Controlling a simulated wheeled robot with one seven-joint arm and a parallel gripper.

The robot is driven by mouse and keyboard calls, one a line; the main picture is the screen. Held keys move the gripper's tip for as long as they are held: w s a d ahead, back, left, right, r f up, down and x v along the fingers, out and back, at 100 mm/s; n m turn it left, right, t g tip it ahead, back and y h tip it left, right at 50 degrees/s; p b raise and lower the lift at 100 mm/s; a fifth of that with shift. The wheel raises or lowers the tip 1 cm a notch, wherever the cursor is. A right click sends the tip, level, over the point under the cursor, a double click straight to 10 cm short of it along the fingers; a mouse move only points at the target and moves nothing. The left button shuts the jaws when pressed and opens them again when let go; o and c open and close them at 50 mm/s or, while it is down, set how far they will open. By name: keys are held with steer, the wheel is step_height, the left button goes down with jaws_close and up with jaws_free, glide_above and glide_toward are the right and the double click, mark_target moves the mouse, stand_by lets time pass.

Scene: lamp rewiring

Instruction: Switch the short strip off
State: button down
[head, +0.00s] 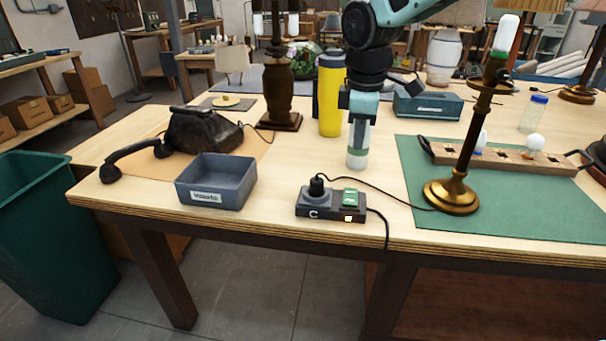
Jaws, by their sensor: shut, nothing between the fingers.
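The short strip (312,212) is a dark grey block marked C at the front edge of the workbench. A black plug (316,186) stands in its left part. A green switch (350,197) is on its right part, with a small glowing light on the front face below it. My gripper (357,162) points down behind the strip and slightly right of the switch, apart from it. Its fingers are shut and empty. I cannot tell its exact height above the bench.
A brass lamp (451,193) stands on a green mat (508,222) to the right; a cord runs toward it from the plug. A grey-blue bin (215,181) and a black telephone (201,131) are left.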

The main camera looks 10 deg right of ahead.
mark_target(347, 191)
steer(key=shift+w+a, duration=0.2)
steer(key=shift+w, duration=0.8)
steer(key=f, duration=0.4)
steer(key=w+f, duration=0.1)
steer(key=f, duration=0.8)
steer(key=shift+w+d+f+p, duration=0.25)
steer(key=shift+f+p, duration=0.05)
steer(key=shift+f, duration=0.1)
steer(key=shift+w+p, duration=0.1)
steer(key=shift+p, duration=0.3)
steer(key=shift+f, duration=0.15)
steer(key=shift+s+a+r, duration=0.2)
steer(key=shift+s, duration=0.55)
